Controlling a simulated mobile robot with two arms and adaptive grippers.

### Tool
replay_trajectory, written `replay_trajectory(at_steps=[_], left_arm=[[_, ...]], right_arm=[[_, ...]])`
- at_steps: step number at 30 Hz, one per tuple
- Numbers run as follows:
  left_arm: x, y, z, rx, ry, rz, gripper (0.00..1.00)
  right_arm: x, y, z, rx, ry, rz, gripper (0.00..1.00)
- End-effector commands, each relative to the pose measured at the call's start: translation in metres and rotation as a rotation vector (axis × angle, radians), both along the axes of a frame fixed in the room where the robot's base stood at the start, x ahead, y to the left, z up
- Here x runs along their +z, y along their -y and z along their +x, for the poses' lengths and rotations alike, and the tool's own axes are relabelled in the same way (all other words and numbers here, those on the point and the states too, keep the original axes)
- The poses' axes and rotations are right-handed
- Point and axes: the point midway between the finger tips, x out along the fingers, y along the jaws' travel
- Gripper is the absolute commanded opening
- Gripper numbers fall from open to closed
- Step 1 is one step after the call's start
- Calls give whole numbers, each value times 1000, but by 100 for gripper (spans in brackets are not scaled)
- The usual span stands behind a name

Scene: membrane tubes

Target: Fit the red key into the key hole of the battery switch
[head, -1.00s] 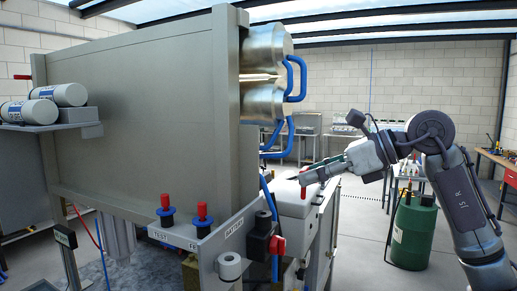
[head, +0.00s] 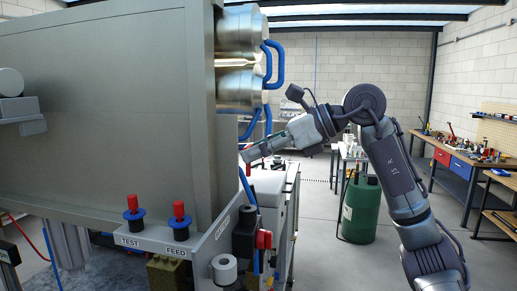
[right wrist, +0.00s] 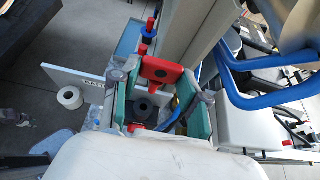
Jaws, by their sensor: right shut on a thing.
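The red key (right wrist: 160,70) is between the green-padded fingers of my right gripper (right wrist: 160,100) in the right wrist view. Its wide head faces the camera and its narrow stem points down. The black battery switch (right wrist: 148,106) shows below and beyond the key, with a round dark face; the key appears apart from it. In the head view my right gripper (head: 253,153) is shut on the key, above the battery switch (head: 243,236) on the panel's side. The key hole itself is too small to make out. My left gripper is not in view.
Two red-topped valves (head: 180,221) with blue collars stand on the ledge marked TEST and FEED. Blue hoses (head: 275,65) curve from the metal tubes (head: 240,85) close to my right arm. A white roll (head: 224,268) sits beside the switch. A white box (head: 268,181) stands behind.

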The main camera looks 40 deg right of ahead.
Motion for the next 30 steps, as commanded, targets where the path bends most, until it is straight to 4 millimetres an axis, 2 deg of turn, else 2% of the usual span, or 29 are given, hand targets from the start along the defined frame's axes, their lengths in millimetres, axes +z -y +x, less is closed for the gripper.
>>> replay_trajectory(at_steps=[9,18,30], left_arm=[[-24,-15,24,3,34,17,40],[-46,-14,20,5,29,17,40],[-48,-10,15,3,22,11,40]], right_arm=[[-30,0,0,1,-1,-2,27],[-55,-1,0,2,-1,-1,27],[-58,-1,0,2,-1,-1,27]])
